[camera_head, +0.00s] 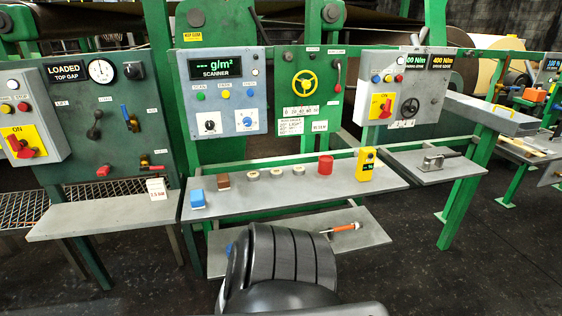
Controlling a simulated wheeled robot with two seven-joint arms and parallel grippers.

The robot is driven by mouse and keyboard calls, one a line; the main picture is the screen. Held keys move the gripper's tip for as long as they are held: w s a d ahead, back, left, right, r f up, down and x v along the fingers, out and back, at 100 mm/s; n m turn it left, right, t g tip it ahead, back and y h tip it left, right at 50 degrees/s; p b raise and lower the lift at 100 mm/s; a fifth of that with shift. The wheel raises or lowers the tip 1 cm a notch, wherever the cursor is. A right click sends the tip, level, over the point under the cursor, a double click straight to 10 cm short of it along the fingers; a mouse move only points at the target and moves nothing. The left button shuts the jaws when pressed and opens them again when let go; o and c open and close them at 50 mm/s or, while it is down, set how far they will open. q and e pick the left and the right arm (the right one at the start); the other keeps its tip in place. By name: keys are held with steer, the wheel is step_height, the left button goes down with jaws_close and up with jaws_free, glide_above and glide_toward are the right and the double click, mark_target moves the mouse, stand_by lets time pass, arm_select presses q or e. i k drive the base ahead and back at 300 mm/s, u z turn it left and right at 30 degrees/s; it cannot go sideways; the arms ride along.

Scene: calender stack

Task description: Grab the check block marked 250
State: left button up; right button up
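Three small pale round blocks stand in a row on the grey middle shelf (225,207): a left one (253,176), a middle one (276,173) and a right one (298,170). Dark marks show on them, but they are too small to read, so I cannot tell which block, if any, is marked 250. A brown block (223,181) and a blue block (197,199) stand to their left. A red cylinder (325,165) and a yellow handheld device (366,164) stand to their right. Neither of my grippers is in view.
Panels with a scanner display (222,63), a yellow handwheel (305,82) and levers rise behind the shelf. A lower shelf (345,225) holds an orange-handled tool (342,229). The left shelf (100,218) holds a white block (156,188). The middle shelf's front strip is clear.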

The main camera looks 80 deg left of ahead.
mark_target(297, 170)
steer(key=u, duration=1)
steer(key=i, duration=0.95)
steer(key=u, duration=1)
